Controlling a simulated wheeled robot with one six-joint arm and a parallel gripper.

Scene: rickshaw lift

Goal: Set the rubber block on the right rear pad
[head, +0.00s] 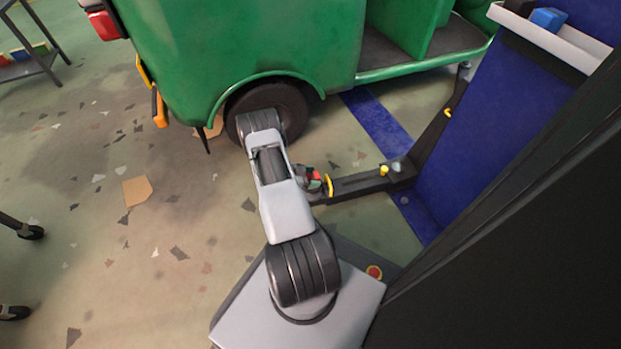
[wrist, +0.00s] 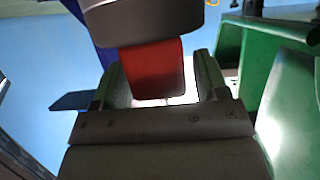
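A red block (wrist: 155,68), which I take for the rubber block, shows in the wrist view. It lies between or just beyond the two fingers of my gripper (wrist: 162,82), which stand wide apart. A light gap shows between the block and the right finger; the left finger is partly covered by the block. A dark grey rounded piece (wrist: 145,18), perhaps the pad, adjoins the block; I cannot tell whether the block rests on it. In the head view a small red patch (head: 315,176) shows at the end of the black lift arm (head: 358,184); my own arm hides most of my gripper.
The green rickshaw (head: 230,45) stands close behind, its wheel (head: 283,103) beside my arm. The blue lift column (head: 480,140) is at right, with a tray (head: 570,45) holding a blue block (head: 548,18). The floor at left is mostly clear, with a table (head: 28,68) beyond.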

